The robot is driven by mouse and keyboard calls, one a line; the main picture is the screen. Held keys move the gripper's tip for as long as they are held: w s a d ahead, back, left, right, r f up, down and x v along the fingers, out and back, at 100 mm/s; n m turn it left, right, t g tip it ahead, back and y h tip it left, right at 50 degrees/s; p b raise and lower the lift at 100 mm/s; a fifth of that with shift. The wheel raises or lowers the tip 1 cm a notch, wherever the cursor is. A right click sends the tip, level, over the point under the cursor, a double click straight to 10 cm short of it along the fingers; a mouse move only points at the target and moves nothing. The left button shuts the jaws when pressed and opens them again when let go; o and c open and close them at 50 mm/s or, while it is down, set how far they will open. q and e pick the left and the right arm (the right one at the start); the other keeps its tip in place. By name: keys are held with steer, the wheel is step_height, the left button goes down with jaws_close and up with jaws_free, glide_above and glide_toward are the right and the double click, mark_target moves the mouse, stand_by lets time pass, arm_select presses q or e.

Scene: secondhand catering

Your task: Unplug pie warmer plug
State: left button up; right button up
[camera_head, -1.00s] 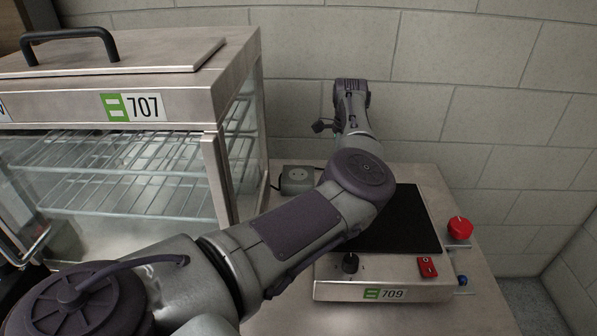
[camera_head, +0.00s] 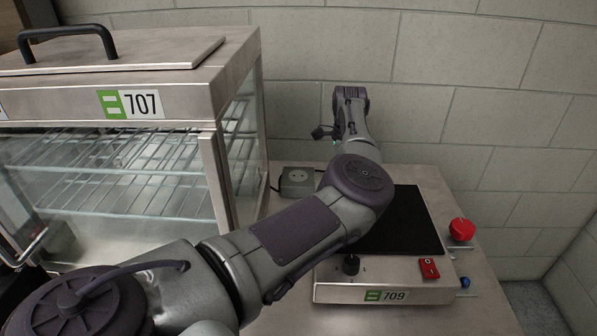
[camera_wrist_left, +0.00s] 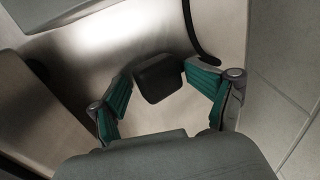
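The pie warmer (camera_head: 190,100), labelled 707, is a steel and glass cabinet at the left in the head view. A grey socket box (camera_head: 297,183) stands on the table beside it, its upper face bare with holes showing. In the left wrist view a black plug (camera_wrist_left: 158,78) sits between the teal fingertips of my left gripper (camera_wrist_left: 157,84), which appear closed against both its sides. In the head view this gripper is small and mostly hidden near the wall; a dark shape (camera_head: 321,132) hangs there, unclear whether finger or plug. My right gripper is not in view.
A block wall (camera_head: 440,120) stands close behind. A dark cable (camera_wrist_left: 200,40) curves beside the plug.

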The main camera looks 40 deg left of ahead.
arm_select(q)
steer(key=shift+r, duration=4.05)
